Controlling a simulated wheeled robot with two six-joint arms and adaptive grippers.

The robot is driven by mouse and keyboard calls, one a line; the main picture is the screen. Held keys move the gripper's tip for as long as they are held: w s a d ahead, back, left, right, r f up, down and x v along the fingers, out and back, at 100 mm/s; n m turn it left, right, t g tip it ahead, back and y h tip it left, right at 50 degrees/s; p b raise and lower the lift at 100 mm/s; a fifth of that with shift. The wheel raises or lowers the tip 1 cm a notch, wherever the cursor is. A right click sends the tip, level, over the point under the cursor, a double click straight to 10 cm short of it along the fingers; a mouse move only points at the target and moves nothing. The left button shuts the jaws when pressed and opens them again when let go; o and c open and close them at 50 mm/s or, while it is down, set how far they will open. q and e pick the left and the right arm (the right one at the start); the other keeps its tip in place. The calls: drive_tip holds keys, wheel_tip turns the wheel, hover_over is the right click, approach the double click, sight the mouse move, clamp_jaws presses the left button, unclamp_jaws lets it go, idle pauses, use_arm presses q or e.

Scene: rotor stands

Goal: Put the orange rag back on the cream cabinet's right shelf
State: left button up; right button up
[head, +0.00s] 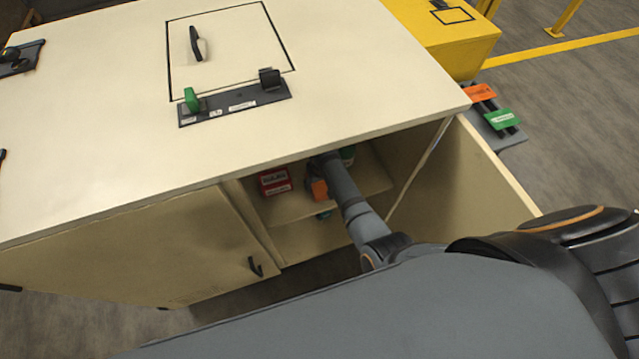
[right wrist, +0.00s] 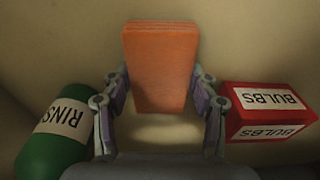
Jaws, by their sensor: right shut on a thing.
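The cream cabinet (head: 330,90) has its right compartment open, and its shelf (head: 285,208) shows inside. My right arm reaches into that compartment. My right gripper (right wrist: 160,85) is shut on the folded orange rag (right wrist: 160,65), one finger at each side of it. The rag also shows in the head view (head: 319,189), partly hidden by my arm, at the shelf between a red box and a green bottle. Whether the rag touches the shelf I cannot tell. My left gripper is out of view.
The red BULBS box (right wrist: 268,112) stands close beside one finger, and the green RINS-labelled bottle (right wrist: 55,130) is close to the other. The cabinet's right door (head: 480,180) stands open; its left door (head: 130,255) is shut. A yellow cabinet (head: 445,45) stands behind.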

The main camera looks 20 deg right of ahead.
sight(320, 186)
drive_tip(key=o, duration=1.1)
drive_tip(key=r, duration=0.2)
drive_tip(key=r+p, duration=0.1)
drive_tip(key=r, duration=0.2)
drive_tip(key=s+r+p, duration=0.1)
drive_tip(key=r, duration=0.1)
drive_tip(key=shift+r, duration=0.3)
